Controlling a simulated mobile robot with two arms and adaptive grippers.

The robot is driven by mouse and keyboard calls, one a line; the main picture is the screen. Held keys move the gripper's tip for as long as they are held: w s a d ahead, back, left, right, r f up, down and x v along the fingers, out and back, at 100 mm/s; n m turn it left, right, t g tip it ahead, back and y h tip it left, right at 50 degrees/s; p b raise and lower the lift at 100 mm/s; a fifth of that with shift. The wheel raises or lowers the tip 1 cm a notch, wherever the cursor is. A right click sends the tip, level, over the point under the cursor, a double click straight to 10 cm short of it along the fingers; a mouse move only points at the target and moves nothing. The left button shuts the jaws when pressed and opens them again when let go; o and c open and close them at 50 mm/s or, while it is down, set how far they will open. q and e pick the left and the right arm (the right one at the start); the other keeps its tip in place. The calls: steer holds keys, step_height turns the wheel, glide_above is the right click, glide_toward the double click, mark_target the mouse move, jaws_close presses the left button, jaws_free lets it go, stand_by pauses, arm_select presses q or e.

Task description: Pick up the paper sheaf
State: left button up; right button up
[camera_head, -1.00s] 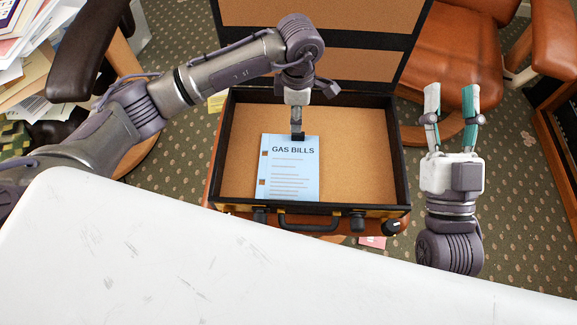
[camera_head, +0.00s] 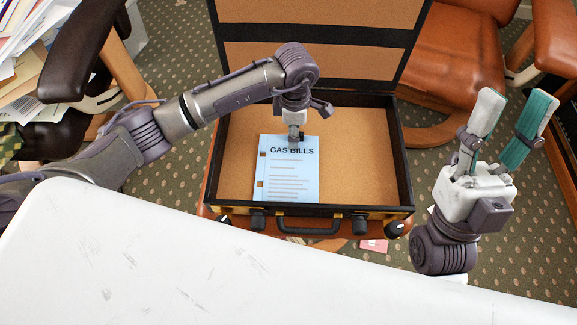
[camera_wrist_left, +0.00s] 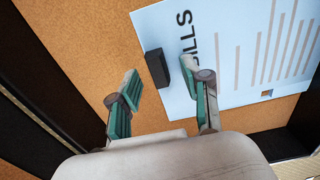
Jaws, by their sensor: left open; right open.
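The paper sheaf (camera_head: 287,180) is light blue, titled "GAS BILLS", and lies flat in the open briefcase (camera_head: 355,170). It also shows in the left wrist view (camera_wrist_left: 238,50), with a black clip (camera_wrist_left: 157,68) at its top edge. My left gripper (camera_head: 296,138) is above that top edge and partly hides the title. In the left wrist view my left gripper (camera_wrist_left: 161,78) is open, its fingers on either side of the clip, one over the cork and one over the sheaf. My right gripper (camera_head: 517,112) is open and empty, right of the briefcase.
The briefcase lid stands raised behind the sheaf. A white tabletop (camera_head: 180,260) fills the front. A brown leather chair (camera_head: 455,65) is at the back right, and a dark armchair (camera_head: 90,45) with loose papers (camera_head: 35,60) is at the left.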

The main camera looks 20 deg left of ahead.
arm_select(q)
jaws_close()
steer(key=shift+r, duration=0.1)
